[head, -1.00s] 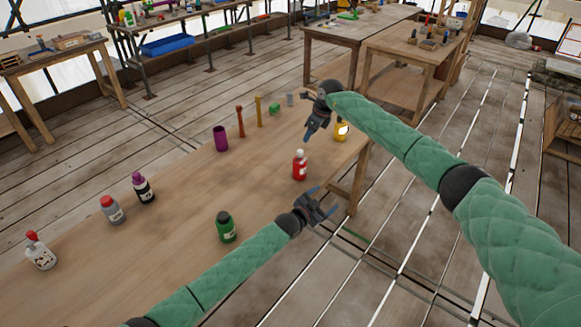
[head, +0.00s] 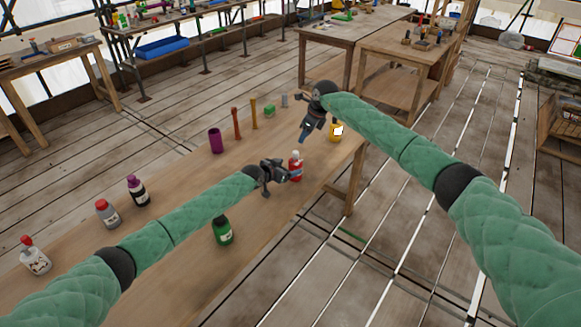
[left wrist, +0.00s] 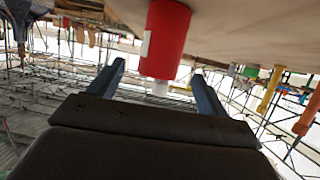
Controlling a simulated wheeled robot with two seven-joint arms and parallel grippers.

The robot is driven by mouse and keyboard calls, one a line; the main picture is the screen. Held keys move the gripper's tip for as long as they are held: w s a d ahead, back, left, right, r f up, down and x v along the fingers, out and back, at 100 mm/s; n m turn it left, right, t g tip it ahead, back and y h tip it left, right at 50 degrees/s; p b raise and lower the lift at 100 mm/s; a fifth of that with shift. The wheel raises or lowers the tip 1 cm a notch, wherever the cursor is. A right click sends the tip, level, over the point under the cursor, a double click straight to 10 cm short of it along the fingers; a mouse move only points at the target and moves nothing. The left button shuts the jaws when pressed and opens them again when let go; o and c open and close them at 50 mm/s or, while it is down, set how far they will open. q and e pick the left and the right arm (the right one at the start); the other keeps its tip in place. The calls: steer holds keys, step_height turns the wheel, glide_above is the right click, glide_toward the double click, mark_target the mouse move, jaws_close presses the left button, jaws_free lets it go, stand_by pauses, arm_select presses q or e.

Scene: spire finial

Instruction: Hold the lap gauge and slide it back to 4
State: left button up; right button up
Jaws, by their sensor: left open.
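I cannot make out a lap gauge or any scale marks in these views. My left gripper (head: 290,172) is open beside a red bottle (head: 296,158) with a pale cap on the wooden table. In the left wrist view the red bottle (left wrist: 166,40) appears upside down between the two spread fingers (left wrist: 157,84); contact cannot be told. My right gripper (head: 305,134) points down over the far right part of the table, near a yellow container (head: 336,132). Its fingertips are too small to judge.
On the table (head: 190,255) stand a green bottle (head: 222,230) below my left forearm, a purple cup (head: 215,140), brown (head: 237,123) and yellow (head: 254,114) upright sticks, and a green block (head: 269,110). Several bottles stand at left. Other benches stand behind, across open floor.

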mark_target(298, 164)
arm_select(q)
steer(key=shift+x, duration=3.65)
steer(key=shift+w, duration=0.1)
